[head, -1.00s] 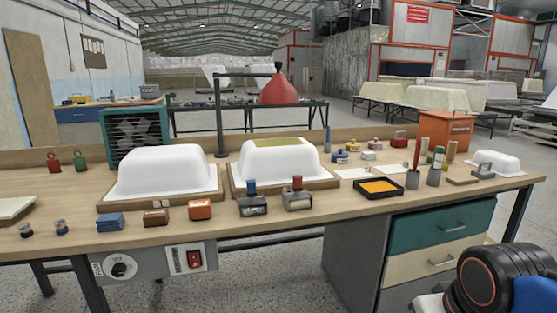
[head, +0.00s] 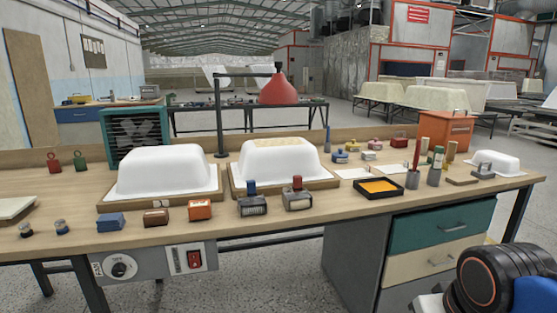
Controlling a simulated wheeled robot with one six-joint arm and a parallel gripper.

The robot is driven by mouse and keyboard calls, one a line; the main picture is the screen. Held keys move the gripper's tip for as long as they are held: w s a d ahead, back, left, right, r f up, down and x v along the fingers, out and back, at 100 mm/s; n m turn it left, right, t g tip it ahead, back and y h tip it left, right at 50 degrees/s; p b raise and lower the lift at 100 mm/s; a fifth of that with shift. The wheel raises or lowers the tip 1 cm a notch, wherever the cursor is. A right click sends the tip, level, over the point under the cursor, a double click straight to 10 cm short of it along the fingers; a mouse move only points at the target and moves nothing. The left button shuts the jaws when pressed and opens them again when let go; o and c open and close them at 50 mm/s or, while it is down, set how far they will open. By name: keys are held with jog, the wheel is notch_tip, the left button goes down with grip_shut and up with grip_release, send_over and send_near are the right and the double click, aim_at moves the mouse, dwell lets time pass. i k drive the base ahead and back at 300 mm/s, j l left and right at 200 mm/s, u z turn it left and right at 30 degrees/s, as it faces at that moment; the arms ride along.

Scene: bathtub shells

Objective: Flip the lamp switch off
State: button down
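A red lamp shade (head: 280,89) hangs from a black post and arm (head: 219,115) over the right-hand white tub shell (head: 280,164). A red rocker switch (head: 194,260) sits on a pale plate on the grey panel under the bench's front edge. A round black dial (head: 119,267) is to its left. The frames do not show clearly which of these controls the lamp, and the rocker's position is too small to tell. The patch (head: 279,144) on top of the tub shell under the lamp looks pale cream. My gripper is not in view; only part of my arm shows at the lower right.
The wooden bench (head: 300,225) carries another white tub shell (head: 160,171), a teal fan box (head: 136,138), small blocks, stamp-like tools, a black tray of orange material (head: 379,195) and an orange box (head: 446,129). Drawers (head: 440,228) stand below right. Floor before the panel is clear.

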aim_at(194, 259)
jog(key=j+u, duration=0.2)
jog(key=j, duration=0.5)
jog(key=i+j+u, duration=0.25)
jog(key=j, duration=0.4)
jog(key=k, duration=0.75)
jog(key=i, duration=1.25)
jog(key=k, duration=0.15)
